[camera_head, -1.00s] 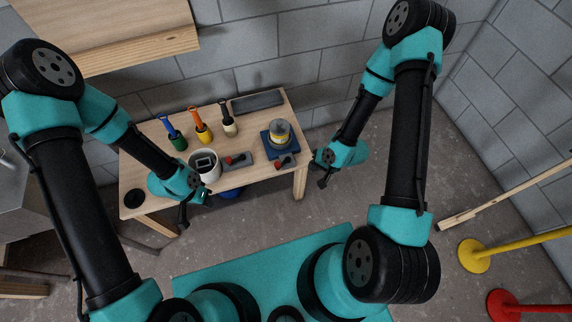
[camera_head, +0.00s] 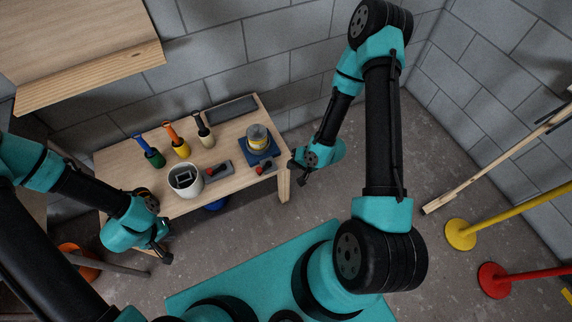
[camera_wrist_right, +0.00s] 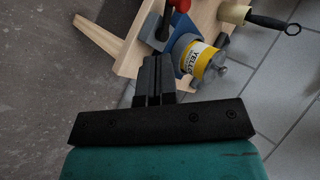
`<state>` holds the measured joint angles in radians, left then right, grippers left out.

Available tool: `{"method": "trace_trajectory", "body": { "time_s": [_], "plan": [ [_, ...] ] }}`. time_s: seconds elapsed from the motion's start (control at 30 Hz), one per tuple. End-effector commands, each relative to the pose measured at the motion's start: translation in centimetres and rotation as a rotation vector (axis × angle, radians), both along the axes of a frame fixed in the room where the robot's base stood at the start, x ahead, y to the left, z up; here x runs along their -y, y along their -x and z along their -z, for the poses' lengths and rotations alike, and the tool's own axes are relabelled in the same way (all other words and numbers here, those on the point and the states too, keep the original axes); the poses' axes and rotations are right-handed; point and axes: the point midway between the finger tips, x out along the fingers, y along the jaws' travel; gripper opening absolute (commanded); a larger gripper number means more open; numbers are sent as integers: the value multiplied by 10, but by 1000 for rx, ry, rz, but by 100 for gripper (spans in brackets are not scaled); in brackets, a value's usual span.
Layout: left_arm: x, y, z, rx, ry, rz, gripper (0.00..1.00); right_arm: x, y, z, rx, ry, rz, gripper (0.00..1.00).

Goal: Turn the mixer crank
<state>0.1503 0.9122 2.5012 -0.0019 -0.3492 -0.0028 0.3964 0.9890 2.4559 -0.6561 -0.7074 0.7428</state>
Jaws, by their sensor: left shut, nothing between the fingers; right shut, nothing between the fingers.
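A can with a yellow label (camera_head: 257,138) stands on a blue base (camera_head: 262,152) at the right end of the wooden table. A red knob (camera_head: 265,167) on a dark part sits at the base's front; I take this for the mixer and its crank. In the right wrist view the yellow-labelled can (camera_wrist_right: 197,58) and red knob (camera_wrist_right: 180,5) are just beyond my fingers. My right gripper (camera_head: 300,179) is shut and empty, off the table's right end, apart from the mixer. My left gripper (camera_head: 163,250) is shut and empty, in front of the table's left part.
Blue, orange (camera_head: 177,142) and black-handled brushes stand behind. A wooden shelf (camera_head: 80,50) overhangs at upper left. Yellow (camera_head: 459,235) and red stands are at right.

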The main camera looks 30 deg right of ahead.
Motion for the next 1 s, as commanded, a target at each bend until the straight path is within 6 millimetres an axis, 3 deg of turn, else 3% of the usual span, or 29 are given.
{"method": "trace_trajectory", "body": {
  "time_s": [0.63,1.0],
  "plan": [
    [0,0,0,0,0,1,0,-52,-36,68,-1,0,-2,0],
    [0,0,0,0,0,1,0,-80,-58,71,0,0,0,0]
  ]
}}
